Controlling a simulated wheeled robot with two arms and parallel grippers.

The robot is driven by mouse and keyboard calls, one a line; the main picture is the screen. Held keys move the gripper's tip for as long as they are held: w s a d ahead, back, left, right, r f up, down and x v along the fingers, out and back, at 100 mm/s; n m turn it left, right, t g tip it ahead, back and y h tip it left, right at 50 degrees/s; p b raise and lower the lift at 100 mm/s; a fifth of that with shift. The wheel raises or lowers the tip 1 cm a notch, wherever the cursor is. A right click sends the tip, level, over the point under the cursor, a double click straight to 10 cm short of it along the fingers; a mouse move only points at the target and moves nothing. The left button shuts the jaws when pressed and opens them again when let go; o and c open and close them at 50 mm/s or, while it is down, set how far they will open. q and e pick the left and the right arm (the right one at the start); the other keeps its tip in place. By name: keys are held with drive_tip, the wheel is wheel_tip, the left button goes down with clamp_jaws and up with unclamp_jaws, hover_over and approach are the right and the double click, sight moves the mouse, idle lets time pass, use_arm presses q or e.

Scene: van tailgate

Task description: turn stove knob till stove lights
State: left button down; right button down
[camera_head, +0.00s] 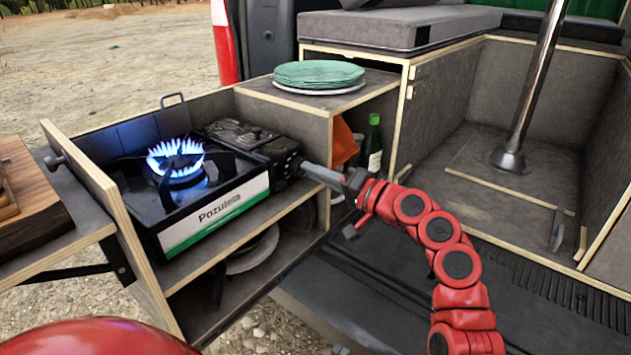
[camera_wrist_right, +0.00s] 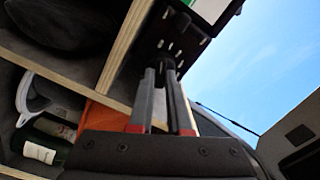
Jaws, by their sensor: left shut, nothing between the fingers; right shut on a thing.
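The portable stove (camera_head: 215,205) sits in the pull-out wooden kitchen box, with "Pozulesa" on its white and green front label. A ring of blue flame (camera_head: 176,158) burns on its burner. The stove knob (camera_head: 294,166) is on the stove's right end, largely hidden by my fingers. My right gripper (camera_head: 306,169) reaches it from the right and is shut on the knob. In the right wrist view, both fingers (camera_wrist_right: 163,75) close around the dark knob (camera_wrist_right: 165,62) at the stove's end. My left gripper (camera_head: 340,350) shows only as a small tip at the bottom edge, shut and empty.
Green plates (camera_head: 319,74) are stacked on the shelf behind the stove. Pans (camera_head: 252,250) lie below the stove. A metal post (camera_head: 530,90) rises at the right.

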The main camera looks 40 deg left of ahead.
drive_tip(key=shift+n+b, duration=0.3)
drive_tip(key=shift+n, duration=0.2)
drive_tip(key=c, duration=0.9)
unclamp_jaws()
drive_tip(key=shift+o, duration=0.2)
drive_tip(key=s+d+p, duration=0.1)
drive_tip(key=d+p, duration=0.2)
drive_tip(key=d, duration=1.4)
drive_tip(key=shift+d+p, duration=0.15)
drive_tip(key=shift+p, duration=0.25)
